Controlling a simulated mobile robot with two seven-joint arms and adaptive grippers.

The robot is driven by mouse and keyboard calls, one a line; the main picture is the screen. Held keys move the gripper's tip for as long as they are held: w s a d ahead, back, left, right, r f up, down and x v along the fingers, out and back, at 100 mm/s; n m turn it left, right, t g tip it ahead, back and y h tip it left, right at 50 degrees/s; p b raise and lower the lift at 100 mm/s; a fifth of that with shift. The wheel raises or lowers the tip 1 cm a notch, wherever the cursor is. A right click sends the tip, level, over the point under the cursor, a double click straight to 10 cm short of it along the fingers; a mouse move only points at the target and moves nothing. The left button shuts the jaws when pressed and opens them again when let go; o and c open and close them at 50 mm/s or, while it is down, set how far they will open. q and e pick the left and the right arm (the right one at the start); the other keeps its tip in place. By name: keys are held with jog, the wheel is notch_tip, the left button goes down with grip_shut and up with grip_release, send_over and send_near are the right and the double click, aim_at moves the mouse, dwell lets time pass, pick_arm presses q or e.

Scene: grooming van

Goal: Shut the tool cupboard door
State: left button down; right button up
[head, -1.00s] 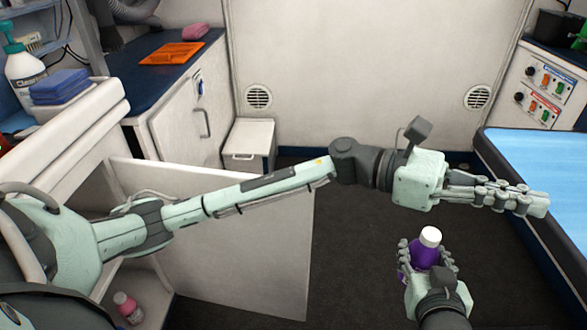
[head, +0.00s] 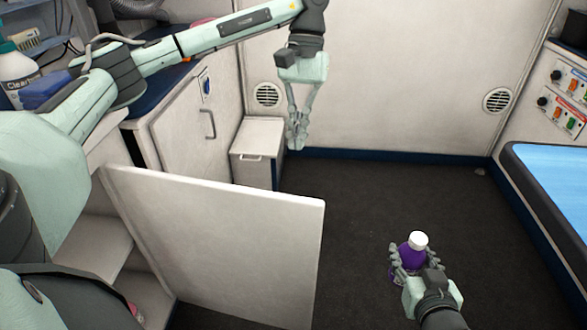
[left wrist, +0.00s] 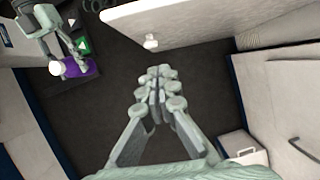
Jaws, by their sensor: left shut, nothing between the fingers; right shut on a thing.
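The tool cupboard door (head: 225,240) is a white panel standing wide open at the lower left, jutting out from the cupboard (head: 95,245). Its inner shelf shows behind it. My right gripper (head: 412,268) is shut on a purple bottle (head: 411,254) with a white cap, right of the door.
A small white bin (head: 258,150) stands against the back wall near my left gripper. A closed white cabinet (head: 185,135) is at the back left. A blue-topped table (head: 560,185) edges the right side. The dark floor (head: 370,205) between is clear.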

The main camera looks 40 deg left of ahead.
aim_at(288, 196)
jog(key=shift+f, duration=0.2)
jog(key=shift+r, duration=0.25)
pick_arm(q)
jog(key=shift+s+d+f, duration=0.5)
jog(key=shift+s+f, duration=0.65)
jog(key=shift+f, duration=0.3)
jog(key=shift+s+d+f, duration=0.55)
jog(key=shift+s+f, duration=0.6)
jog(key=shift+f, duration=0.3)
jog(key=shift+s+d+f, duration=0.5)
jog(key=shift+s+f, duration=0.65)
jog(key=shift+f, duration=0.3)
